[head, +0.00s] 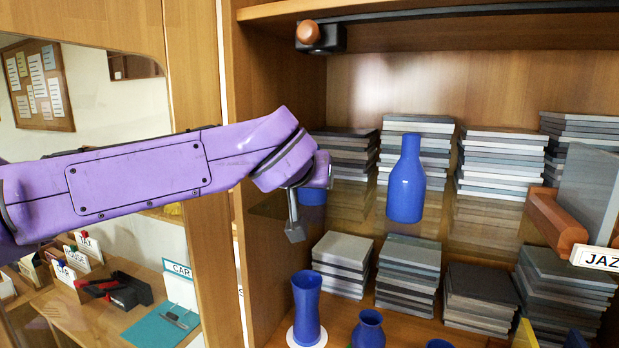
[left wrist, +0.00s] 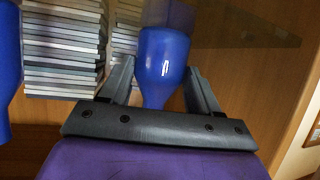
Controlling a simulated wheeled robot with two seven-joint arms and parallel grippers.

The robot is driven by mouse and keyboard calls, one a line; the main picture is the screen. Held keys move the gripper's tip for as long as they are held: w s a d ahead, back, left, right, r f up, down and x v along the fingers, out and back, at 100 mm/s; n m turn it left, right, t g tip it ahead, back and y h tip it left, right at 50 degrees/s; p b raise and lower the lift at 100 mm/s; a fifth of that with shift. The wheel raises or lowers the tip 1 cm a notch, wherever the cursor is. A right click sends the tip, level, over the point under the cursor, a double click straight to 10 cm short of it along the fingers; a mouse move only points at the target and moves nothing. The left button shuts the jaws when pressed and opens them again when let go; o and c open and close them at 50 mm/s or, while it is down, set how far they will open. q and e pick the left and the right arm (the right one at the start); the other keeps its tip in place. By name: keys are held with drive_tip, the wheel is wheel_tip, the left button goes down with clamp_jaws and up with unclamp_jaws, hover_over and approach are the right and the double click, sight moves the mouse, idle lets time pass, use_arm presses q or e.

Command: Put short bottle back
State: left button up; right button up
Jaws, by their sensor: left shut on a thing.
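The short blue bottle (left wrist: 163,55) is between the fingers of my left gripper (left wrist: 160,85) in the left wrist view, and the gripper is shut on it at its narrower part. In the head view my left gripper (head: 296,222) is at the left side of the shelf unit. A little of the bottle's blue body (head: 312,197) shows behind it; the rest is hidden. I cannot tell whether the bottle touches the shelf. A taller blue bottle (head: 406,185) stands upright to the right, on the glass shelf (head: 350,205). My right gripper is not in view.
Stacks of grey slabs (head: 415,150) line the glass shelf's back. Below are more stacks (head: 408,270), a blue vase (head: 306,305) on a white disc and a smaller blue vase (head: 368,328). A wooden upright (head: 270,190) is close by the gripper. A wooden-handled holder (head: 555,220) is at right.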

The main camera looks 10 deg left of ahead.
use_arm(q)
drive_tip(key=shift+s+d, duration=0.15)
drive_tip(key=shift+s, duration=0.25)
drive_tip(key=o, duration=1)
drive_tip(key=shift+o, duration=1.4)
drive_tip(key=shift+w+f, duration=0.1)
drive_tip(key=shift+w, duration=0.1)
drive_tip(key=shift+s+r, duration=0.25)
drive_tip(key=shift+r, duration=0.05)
drive_tip(key=b+v, duration=0.2)
drive_tip(key=v, duration=0.9)
drive_tip(key=shift+s+b, duration=0.3)
drive_tip(key=shift+b, duration=0.1)
drive_tip(key=shift+r, duration=0.15)
